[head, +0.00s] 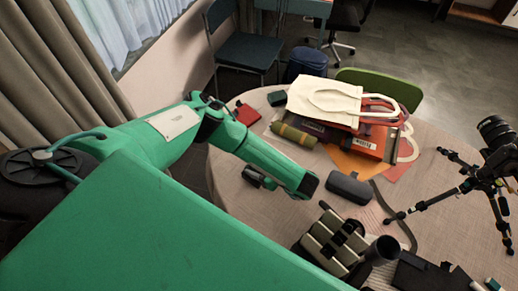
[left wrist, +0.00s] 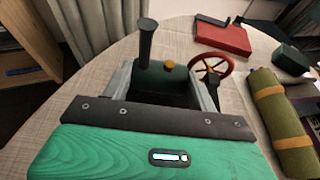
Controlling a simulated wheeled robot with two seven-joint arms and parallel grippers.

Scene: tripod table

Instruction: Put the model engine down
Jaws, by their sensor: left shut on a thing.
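The model engine (left wrist: 163,85) shows in the left wrist view, with a dark green body, a tall black chimney, a brass-coloured knob and a red spoked wheel. My left gripper (left wrist: 163,78) is shut on it, a grey finger on each side. In the head view a small dark part of the engine (head: 258,178) shows beside my left forearm, above the left part of the round table (head: 228,178); the arm hides the rest. I cannot tell whether its base touches the tabletop. My right gripper is not in view.
An olive roll (head: 294,135), a red book (head: 247,114) and a dark green box (head: 277,98) lie beyond the engine. A dark case (head: 349,188), a striped bundle (head: 335,240), a tote bag (head: 325,100) and a camera tripod (head: 470,185) stand further right. The left tabletop near the engine is bare.

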